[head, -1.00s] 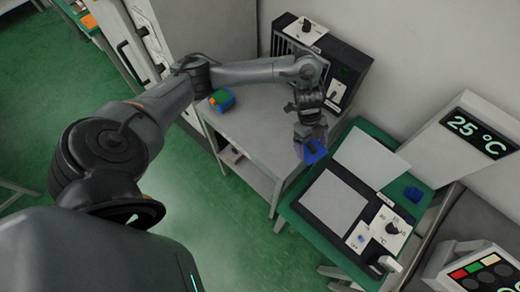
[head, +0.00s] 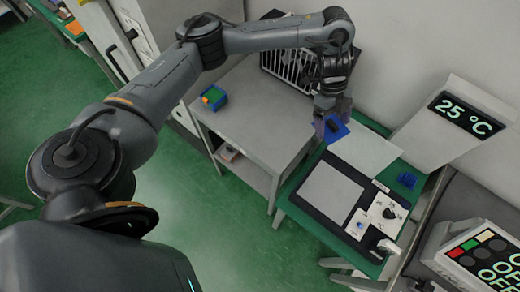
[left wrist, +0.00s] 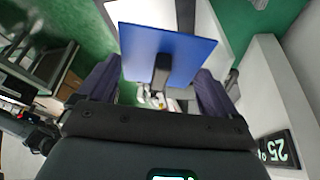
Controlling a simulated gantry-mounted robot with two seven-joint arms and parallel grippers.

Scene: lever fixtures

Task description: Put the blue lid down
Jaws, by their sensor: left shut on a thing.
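The blue lid (head: 338,133) is a thin flat square plate with a dark handle. My left gripper (head: 332,118) is shut on the handle and holds the lid near the gap between the grey table and the green table. In the left wrist view the lid (left wrist: 150,48) and its dark handle (left wrist: 161,74) show between the two fingers. The head view does not clearly show whether the lid touches anything below. My right gripper is in neither view.
A small blue box (head: 214,98) with green and orange-red on top stands on the grey table (head: 255,110). The green table (head: 296,205) carries a black-framed plate device (head: 331,192), a white panel (head: 366,150) and a blue box (head: 407,181). A 25 °C display (head: 462,117) stands at right.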

